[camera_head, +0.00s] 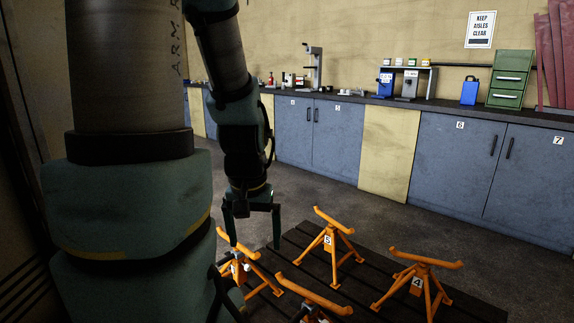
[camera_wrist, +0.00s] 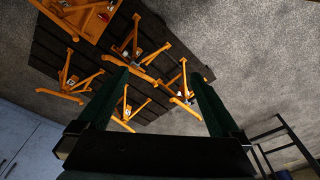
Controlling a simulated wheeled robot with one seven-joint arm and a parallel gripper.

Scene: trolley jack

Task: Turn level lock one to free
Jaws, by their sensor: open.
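No level lock can be made out with certainty in either view. Orange stands are on a dark slatted platform (camera_head: 368,277). The stand marked 5 (camera_head: 330,238) is behind the stand marked 4 (camera_head: 416,283). Another orange stand (camera_head: 240,270) is at the left, partly hidden by my arm. A further stand (camera_head: 310,293) is cut by the bottom edge. My gripper (camera_head: 254,240) hangs above the platform, fingers down, open and empty. In the wrist view the gripper (camera_wrist: 157,76) points towards the stands (camera_wrist: 128,110), with clear space between its fingers.
An orange boxy object (camera_wrist: 90,15) lies at the platform's far edge in the wrist view. Blue-grey cabinets (camera_head: 455,150) with a dark worktop line the wall. A dark metal frame (camera_wrist: 275,140) stands at the wrist view's right. Grey floor (camera_head: 330,190) is open between platform and cabinets.

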